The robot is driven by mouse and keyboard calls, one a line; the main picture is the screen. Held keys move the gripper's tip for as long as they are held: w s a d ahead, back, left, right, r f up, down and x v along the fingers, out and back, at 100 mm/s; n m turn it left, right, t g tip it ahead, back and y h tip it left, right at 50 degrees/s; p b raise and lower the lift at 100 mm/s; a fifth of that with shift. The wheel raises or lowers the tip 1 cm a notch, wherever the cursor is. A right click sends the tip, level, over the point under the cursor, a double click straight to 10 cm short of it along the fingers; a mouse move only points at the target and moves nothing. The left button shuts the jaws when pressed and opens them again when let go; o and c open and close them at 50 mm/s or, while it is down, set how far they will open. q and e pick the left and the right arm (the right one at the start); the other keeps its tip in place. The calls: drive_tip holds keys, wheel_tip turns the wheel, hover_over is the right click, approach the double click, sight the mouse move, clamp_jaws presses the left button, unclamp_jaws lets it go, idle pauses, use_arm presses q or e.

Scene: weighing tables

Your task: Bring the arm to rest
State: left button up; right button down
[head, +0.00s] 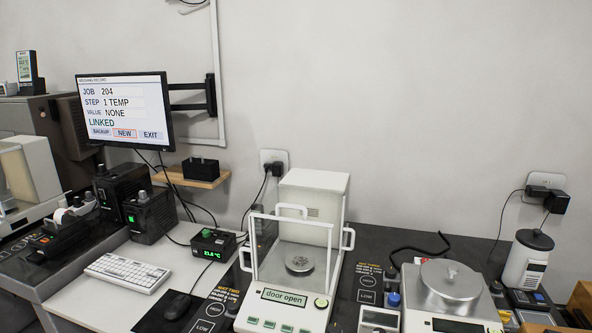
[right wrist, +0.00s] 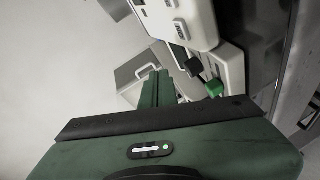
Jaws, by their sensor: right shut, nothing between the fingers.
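My right gripper (right wrist: 155,76) shows only in the right wrist view. Its two green fingers are together and hold nothing. The fingers point up the picture, past a grey box-like thing (right wrist: 140,70) and white equipment (right wrist: 185,20) that I cannot identify with certainty. Neither arm shows in the head view, and my left gripper is in no view.
In the head view, a balance with a glass draft shield (head: 297,298) reads "door open". A second scale (head: 447,290) stands right of it. A monitor (head: 125,112), keyboard (head: 127,272) and mouse (head: 176,305) are at left. The tables are crowded.

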drive_tip(key=s+a+f+m+g, duration=0.1)
drive_tip(key=s+f+m+g, duration=0.3)
drive_tip(key=s, duration=0.5)
drive_tip(key=s+a+f+m+g+h, duration=0.15)
drive_tip(key=s+f+m+g, duration=0.3)
drive_tip(key=s, duration=0.55)
drive_tip(key=s+a+f+m+g+y, duration=0.15)
drive_tip(key=s+f+m+g, duration=0.25)
drive_tip(key=s, duration=0.5)
wheel_tip(320, 180, down, 28)
drive_tip(key=s+r+g+h, duration=0.1)
drive_tip(key=s, duration=0.1)
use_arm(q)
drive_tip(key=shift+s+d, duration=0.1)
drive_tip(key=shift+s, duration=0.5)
use_arm(e)
drive_tip(key=s+d+f+g, duration=0.1)
drive_tip(key=s+d+f, duration=0.2)
drive_tip(key=s+f, duration=1.2)
drive_tip(key=shift+s+f, duration=0.25)
drive_tip(key=shift+s, duration=0.4)
drive_tip(key=shift+g, duration=0.25)
